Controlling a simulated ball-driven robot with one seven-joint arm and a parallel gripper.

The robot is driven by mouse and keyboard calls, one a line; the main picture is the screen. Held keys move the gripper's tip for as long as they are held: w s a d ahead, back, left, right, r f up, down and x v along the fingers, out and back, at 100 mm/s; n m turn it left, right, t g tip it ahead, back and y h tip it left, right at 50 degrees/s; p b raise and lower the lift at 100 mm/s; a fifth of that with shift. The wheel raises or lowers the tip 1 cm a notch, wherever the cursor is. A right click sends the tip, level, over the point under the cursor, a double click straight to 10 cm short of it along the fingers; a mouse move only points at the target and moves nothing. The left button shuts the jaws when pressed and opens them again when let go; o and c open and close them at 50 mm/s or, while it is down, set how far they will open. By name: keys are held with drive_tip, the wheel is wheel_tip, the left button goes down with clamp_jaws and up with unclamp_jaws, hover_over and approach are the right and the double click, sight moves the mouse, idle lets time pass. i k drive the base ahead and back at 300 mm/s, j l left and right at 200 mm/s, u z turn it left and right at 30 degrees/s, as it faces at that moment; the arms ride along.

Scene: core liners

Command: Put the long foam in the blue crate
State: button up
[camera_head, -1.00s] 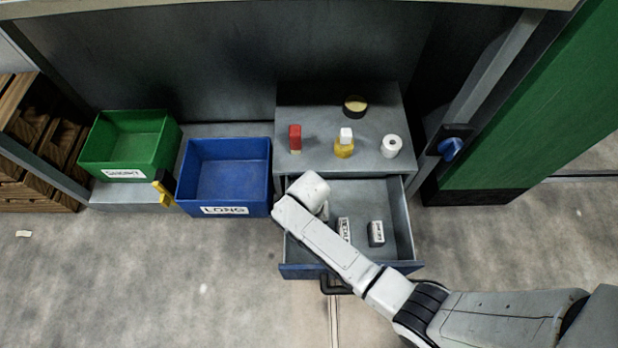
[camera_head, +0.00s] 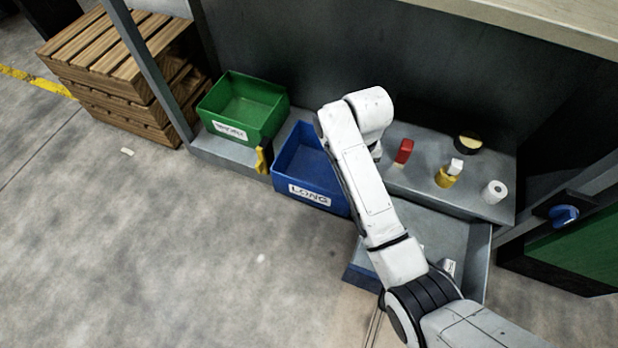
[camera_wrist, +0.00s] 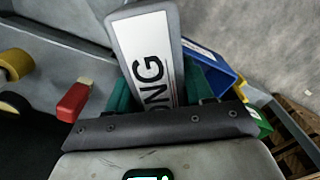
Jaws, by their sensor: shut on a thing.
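The long foam (camera_wrist: 147,60) is a grey block with a white label; the letters "ONG" show in the wrist view. My gripper (camera_wrist: 163,88) is shut on it, with its green fingers on either side. In the head view my arm hides the foam and most of my gripper. The blue crate (camera_head: 284,188), labelled LONG, stands left of my wrist in the head view, and my arm covers its right part. In the wrist view the crate (camera_wrist: 222,78) shows behind and to the right of the held foam.
A green crate (camera_head: 216,117) stands left of the blue one, with a yellow item (camera_head: 261,160) between them. A red item (camera_head: 404,151), yellow bottle (camera_head: 446,181) and white roll (camera_head: 495,191) stand on the cabinet. The open drawer (camera_head: 478,262) below holds a small labelled block (camera_head: 448,267).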

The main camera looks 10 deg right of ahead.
sight(314, 175)
drive_tip(key=i+j, duration=0.15)
drive_tip(key=j, duration=0.25)
drive_tip(key=i+j+z, duration=0.1)
drive_tip(key=j, duration=0.25)
drive_tip(key=i+j+z, duration=0.1)
drive_tip(key=j, duration=0.3)
drive_tip(key=i+j, duration=0.1)
drive_tip(key=j, duration=0.3)
